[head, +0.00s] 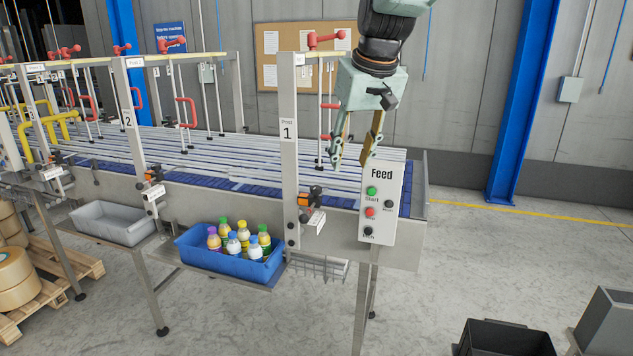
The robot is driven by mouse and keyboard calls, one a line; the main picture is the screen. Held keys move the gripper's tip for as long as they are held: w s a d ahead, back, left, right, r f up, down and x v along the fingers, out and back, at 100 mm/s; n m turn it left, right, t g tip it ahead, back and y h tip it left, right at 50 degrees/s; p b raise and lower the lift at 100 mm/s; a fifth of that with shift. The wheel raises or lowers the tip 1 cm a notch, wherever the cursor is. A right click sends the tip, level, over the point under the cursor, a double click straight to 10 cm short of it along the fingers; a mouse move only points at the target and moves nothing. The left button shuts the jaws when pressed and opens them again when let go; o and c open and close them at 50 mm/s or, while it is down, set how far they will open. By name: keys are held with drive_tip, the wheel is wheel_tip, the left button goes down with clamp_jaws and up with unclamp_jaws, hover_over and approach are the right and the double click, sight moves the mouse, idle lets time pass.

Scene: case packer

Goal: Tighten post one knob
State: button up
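A red handle (326,39) is at the top of the post's crossbar. My gripper (352,158) points down with its fingers spread, empty, to the right of post 1. It is above and to the right of the knob fitting, apart from it, next to the top left of the Feed panel. How tight the knob is cannot be seen.
The Feed panel (380,203) with its buttons stands just right of the knob fitting. A blue bin (222,264) of several bottles hangs below left of post 1. Post 2 (130,122) and a grey bin (113,226) are farther left.

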drive_tip(key=n+p, duration=0.1)
drive_tip(key=p, duration=0.2)
approach(316, 187)
drive_tip(key=d+v, duration=0.1)
drive_tip(key=v, duration=0.4)
drive_tip(key=shift+s+a+r, duration=0.1)
drive_tip(key=shift+a+r, duration=0.05)
drive_tip(key=shift+a, duration=0.05)
drive_tip(key=shift+a+p+x, duration=0.15)
drive_tip(key=shift+p+x, duration=0.25)
drive_tip(key=shift+x, duration=3.05)
drive_tip(key=shift+a+p+x, duration=0.1)
drive_tip(key=shift+p+x, duration=0.25)
drive_tip(key=shift+x, duration=3.1)
drive_tip(key=shift+s, duration=0.1)
drive_tip(key=shift+c, duration=0.7)
drive_tip(key=c, duration=0.7)
